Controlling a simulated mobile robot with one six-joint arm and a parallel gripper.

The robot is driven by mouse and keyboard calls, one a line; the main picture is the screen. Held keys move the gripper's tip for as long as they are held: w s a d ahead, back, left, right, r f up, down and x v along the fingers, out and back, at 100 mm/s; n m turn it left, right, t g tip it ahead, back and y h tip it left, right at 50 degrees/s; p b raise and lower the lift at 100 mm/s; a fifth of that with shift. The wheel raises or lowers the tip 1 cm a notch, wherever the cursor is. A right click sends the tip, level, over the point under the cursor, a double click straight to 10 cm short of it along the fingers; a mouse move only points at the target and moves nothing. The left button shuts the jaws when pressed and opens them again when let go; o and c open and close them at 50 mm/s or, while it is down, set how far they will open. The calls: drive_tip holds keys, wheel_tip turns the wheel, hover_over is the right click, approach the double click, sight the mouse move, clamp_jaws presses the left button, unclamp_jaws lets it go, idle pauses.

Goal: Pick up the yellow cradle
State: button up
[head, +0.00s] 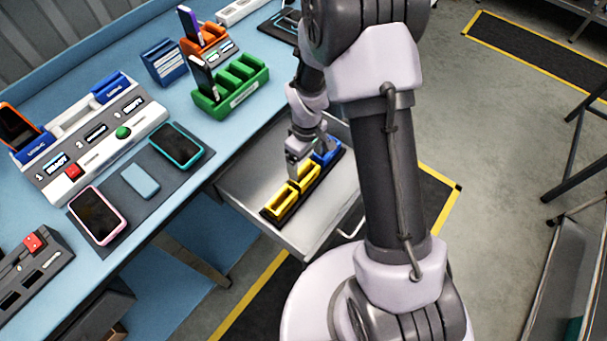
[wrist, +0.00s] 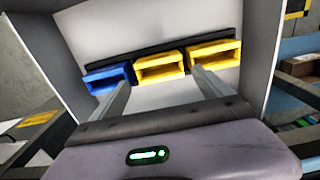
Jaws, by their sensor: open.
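Two yellow cradles and a blue cradle stand in a row on a black strip in the open drawer. In the head view one yellow cradle (head: 279,207) is at the near end, the other yellow cradle (head: 309,180) is in the middle, and the blue cradle (head: 328,153) is at the far end. In the wrist view the middle yellow cradle (wrist: 160,68) lies between the blue cradle (wrist: 107,79) and the end yellow cradle (wrist: 215,54). My gripper (head: 299,172) is open and empty, its fingers (wrist: 160,82) appearing either side of the middle yellow cradle. Contact is unclear.
The metal drawer (head: 236,190) has raised walls around the row. The blue bench (head: 150,226) beside it carries phones on a dark mat, a green rack (head: 231,88) and a grey-white console (head: 97,138). My arm hides part of the drawer's right side.

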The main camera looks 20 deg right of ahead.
sight(305, 173)
drive_tip(key=f+b, duration=0.1)
drive_tip(key=f, duration=0.1)
drive_tip(key=f+b, duration=0.1)
drive_tip(key=f, duration=0.2)
drive_tip(key=f+b, duration=0.1)
drive_tip(key=f, duration=0.2)
drive_tip(key=shift+w+a+f, duration=0.1)
drive_tip(key=shift+w, duration=0.15)
drive_tip(key=shift+c, duration=1.1)
drive_tip(key=c, duration=0.8)
wheel_tip(305, 173, up, 10)
drive_tip(key=p, duration=0.4)
drive_tip(key=shift+c, duration=0.2)
drive_tip(key=shift+r, duration=0.35)
drive_tip(key=shift+r+p, duration=0.35)
drive_tip(key=shift+p, duration=0.1)
drive_tip(key=shift+r, duration=0.2)
wheel_tip(305, 173, up, 3)
drive_tip(key=shift+f+p, duration=0.1)
drive_tip(key=shift+p, duration=1.1)
